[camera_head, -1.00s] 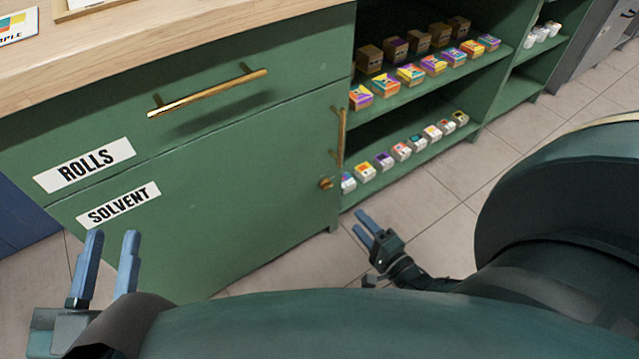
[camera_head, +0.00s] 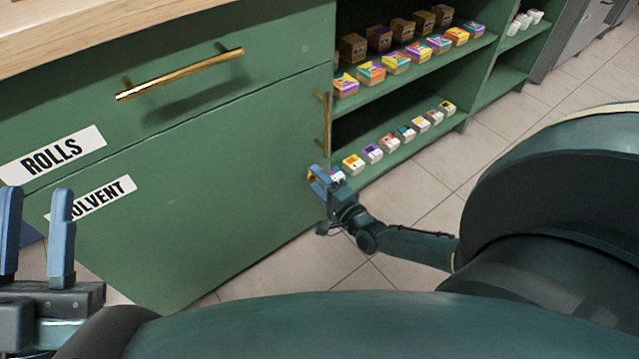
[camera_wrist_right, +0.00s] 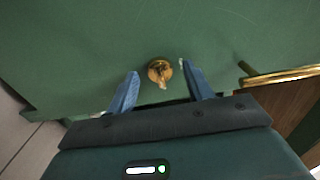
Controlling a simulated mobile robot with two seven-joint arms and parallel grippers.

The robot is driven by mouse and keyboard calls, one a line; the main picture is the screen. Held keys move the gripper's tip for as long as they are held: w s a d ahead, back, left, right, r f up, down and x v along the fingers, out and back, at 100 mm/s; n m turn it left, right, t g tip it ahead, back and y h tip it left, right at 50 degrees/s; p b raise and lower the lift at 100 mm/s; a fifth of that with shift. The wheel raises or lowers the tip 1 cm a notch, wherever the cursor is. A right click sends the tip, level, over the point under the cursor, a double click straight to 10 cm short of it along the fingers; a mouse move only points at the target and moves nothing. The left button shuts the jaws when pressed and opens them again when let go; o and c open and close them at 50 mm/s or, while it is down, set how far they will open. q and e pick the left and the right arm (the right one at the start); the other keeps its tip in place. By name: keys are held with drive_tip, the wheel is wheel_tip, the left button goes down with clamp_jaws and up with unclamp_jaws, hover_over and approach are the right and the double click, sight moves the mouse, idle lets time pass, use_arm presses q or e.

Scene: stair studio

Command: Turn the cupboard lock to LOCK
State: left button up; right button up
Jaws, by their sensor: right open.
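The cupboard lock is a small round brass knob (camera_wrist_right: 159,72) on the green SOLVENT door (camera_head: 215,190); its setting cannot be read. In the head view my right gripper (camera_head: 320,180) is at the door's lower right edge and mostly hides the lock. In the right wrist view my right gripper (camera_wrist_right: 162,88) is open, its two blue fingers on either side of the lock, with gaps on both sides. My left gripper (camera_head: 37,235) is open and empty at the lower left, in front of the SOLVENT label (camera_head: 104,196).
A vertical brass handle (camera_head: 325,125) stands above the lock; it also shows in the right wrist view (camera_wrist_right: 285,76). A drawer with a brass handle (camera_head: 180,74) is above. Open shelves (camera_head: 405,152) with several small boxes lie to the right. Tiled floor (camera_head: 480,165) is clear.

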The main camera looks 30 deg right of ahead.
drive_tip(key=shift+c, duration=0.3)
drive_tip(key=c, duration=0.9)
